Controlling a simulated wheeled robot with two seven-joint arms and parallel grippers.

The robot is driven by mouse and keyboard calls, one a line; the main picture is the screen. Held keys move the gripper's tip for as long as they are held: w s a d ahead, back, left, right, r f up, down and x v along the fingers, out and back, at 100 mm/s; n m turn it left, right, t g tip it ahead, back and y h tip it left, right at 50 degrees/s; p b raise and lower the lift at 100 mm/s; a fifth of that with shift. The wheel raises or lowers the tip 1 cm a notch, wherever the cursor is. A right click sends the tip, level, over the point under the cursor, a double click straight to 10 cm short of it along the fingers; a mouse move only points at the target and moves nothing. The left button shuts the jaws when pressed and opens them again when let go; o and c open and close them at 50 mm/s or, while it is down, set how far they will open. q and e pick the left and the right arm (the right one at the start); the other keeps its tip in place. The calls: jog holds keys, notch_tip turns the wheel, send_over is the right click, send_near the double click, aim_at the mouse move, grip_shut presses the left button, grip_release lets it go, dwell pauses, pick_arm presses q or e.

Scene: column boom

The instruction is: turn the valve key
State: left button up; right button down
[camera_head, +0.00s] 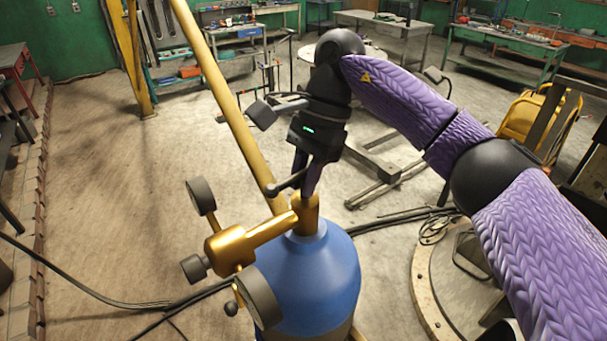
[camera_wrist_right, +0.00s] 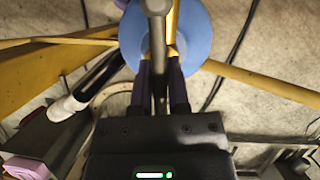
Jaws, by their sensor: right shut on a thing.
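A blue gas cylinder (camera_head: 310,275) stands upright in front of me, with a brass valve (camera_head: 306,212) on its top. A dark valve key (camera_head: 290,182) sits at the valve's top, its bar sticking out to the left. My right gripper (camera_head: 309,188) points down over the valve and is shut on the key. In the right wrist view the key (camera_wrist_right: 157,35) runs as a grey bar between the two fingers, above the blue cylinder top (camera_wrist_right: 195,38). The fingers hide part of the key. My left gripper is not in view.
A brass regulator (camera_head: 232,247) with round gauges (camera_head: 201,196) juts left from the valve. A yellow pole (camera_head: 222,95) slants behind the cylinder. Black hoses (camera_head: 90,292) lie on the floor. The floor at left is mostly clear.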

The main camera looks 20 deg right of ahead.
jog(key=shift+r, duration=0.1)
dwell(0.3)
jog(key=c, duration=0.6)
grip_release()
jog(key=shift+d, duration=0.15)
jog(key=shift+w+r, duration=0.1)
jog(key=shift+r, duration=0.05)
jog(key=v, duration=0.5)
jog(key=shift+r, duration=0.3)
jog(key=p+v, duration=0.2)
jog(key=v, duration=0.1)
jog(key=shift+r, duration=0.3)
jog(key=shift+w+d+r, duration=0.1)
jog(key=shift+d+r, duration=0.1)
jog(key=shift+d, duration=0.05)
